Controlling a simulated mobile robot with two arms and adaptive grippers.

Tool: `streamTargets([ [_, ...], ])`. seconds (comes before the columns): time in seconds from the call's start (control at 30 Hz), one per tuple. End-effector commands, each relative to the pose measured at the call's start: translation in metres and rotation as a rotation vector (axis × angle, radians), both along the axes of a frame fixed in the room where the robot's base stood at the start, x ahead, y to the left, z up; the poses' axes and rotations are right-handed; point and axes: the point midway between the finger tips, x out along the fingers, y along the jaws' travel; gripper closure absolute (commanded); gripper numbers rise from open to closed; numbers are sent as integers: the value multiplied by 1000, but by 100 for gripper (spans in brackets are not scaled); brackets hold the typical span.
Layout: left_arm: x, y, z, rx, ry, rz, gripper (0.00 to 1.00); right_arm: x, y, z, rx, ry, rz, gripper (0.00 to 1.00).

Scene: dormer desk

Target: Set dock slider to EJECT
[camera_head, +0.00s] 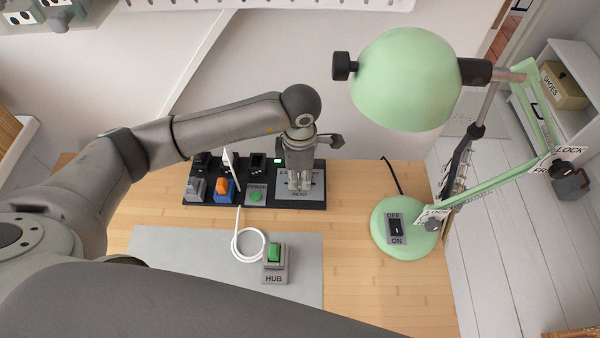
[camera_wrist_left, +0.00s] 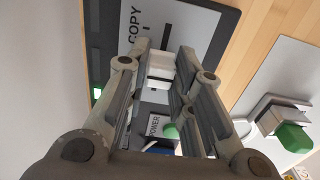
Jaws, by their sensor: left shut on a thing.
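The dock (camera_head: 262,201) is a black board at the back of the desk. In the left wrist view the plate (camera_wrist_left: 190,20) shows the word COPY beside a dark slot. I cannot read EJECT for sure in either view. My left gripper (camera_head: 299,184) points down over the plate. In the left wrist view its fingers (camera_wrist_left: 155,68) are closed on a pale block, the slider knob (camera_wrist_left: 159,66).
Left of the plate, the dock carries several switches, including an orange one (camera_head: 222,186) and a green button (camera_head: 256,195). A HUB box (camera_head: 274,266) with a white cable (camera_head: 237,244) sits on the grey mat (camera_head: 180,248). A green lamp (camera_head: 405,80) stands at right.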

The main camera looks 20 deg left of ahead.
Motion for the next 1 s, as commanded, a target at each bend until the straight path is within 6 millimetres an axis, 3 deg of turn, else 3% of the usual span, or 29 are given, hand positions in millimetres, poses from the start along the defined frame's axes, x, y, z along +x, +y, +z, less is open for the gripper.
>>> streamTargets([
  [0.23, 0, 2, 0, 0, -1, 1, 100, -2, -1, -1, -2, 3, 0, 60],
  [0.5, -8, 30, -1, 2, -2, 3, 100, -2, -1, -9, -2, 4, -1, 60],
  [0.83, -9, 35, 0, 4, 0, 2, 100, -2, -1, -9, -1, 3, 0, 60],
  [0.87, -9, 35, 0, 5, 0, 2, 77, -2, -1, -9, -1, 3, 0, 60],
  [1.0, -9, 34, 0, 4, 1, 2, 59, -2, -1, -9, -1, 3, 0, 60],
])
